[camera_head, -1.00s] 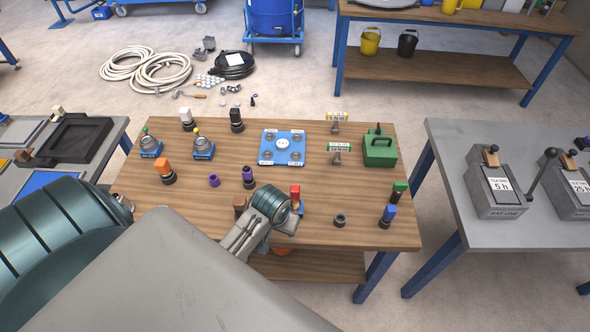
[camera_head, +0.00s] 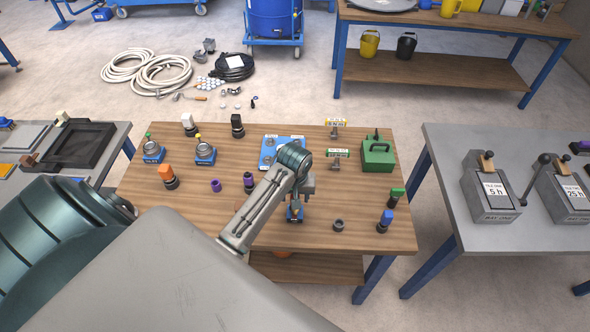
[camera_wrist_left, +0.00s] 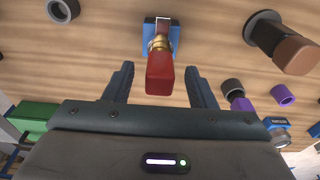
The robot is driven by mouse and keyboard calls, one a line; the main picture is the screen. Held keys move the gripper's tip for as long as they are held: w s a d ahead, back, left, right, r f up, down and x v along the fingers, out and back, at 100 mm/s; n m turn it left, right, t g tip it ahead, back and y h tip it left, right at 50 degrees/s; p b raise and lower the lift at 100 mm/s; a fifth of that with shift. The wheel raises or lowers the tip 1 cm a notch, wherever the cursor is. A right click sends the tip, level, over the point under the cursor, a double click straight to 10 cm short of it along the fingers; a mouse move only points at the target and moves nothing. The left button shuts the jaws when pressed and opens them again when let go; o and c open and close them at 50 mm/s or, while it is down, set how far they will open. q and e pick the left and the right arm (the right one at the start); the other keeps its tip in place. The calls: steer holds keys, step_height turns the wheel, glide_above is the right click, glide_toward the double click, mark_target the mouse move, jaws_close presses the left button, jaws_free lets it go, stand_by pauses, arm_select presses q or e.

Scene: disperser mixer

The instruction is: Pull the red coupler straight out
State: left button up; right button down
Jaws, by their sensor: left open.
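The red coupler (camera_wrist_left: 160,74) shows in the left wrist view, set on a brass fitting in a blue mount (camera_wrist_left: 163,32) on the wooden table. My left gripper (camera_wrist_left: 158,82) is open, with one finger on each side of the coupler's red end; I see gaps between the fingers and the coupler. In the head view, my left wrist and gripper (camera_head: 301,193) are above the blue mount (camera_head: 295,214) and hide most of the coupler. My right gripper is not in view.
A brown coupler (camera_wrist_left: 290,48) and purple couplings stand to one side in the wrist view. A dark ring (camera_head: 338,225) lies right of the mount in the head view.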

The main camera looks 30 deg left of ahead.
arm_select(q)
steer(key=shift+w+a+f+p, duration=0.1)
steer(key=shift+f+p, duration=0.05)
steer(key=shift+f, duration=0.8)
steer(key=shift+w+f+p, duration=0.1)
steer(key=shift+f+p, duration=0.05)
steer(key=shift+f, duration=0.75)
jaws_close()
steer(key=shift+r, duration=3)
steer(key=shift+r, duration=0.1)
steer(key=shift+r, duration=1.9)
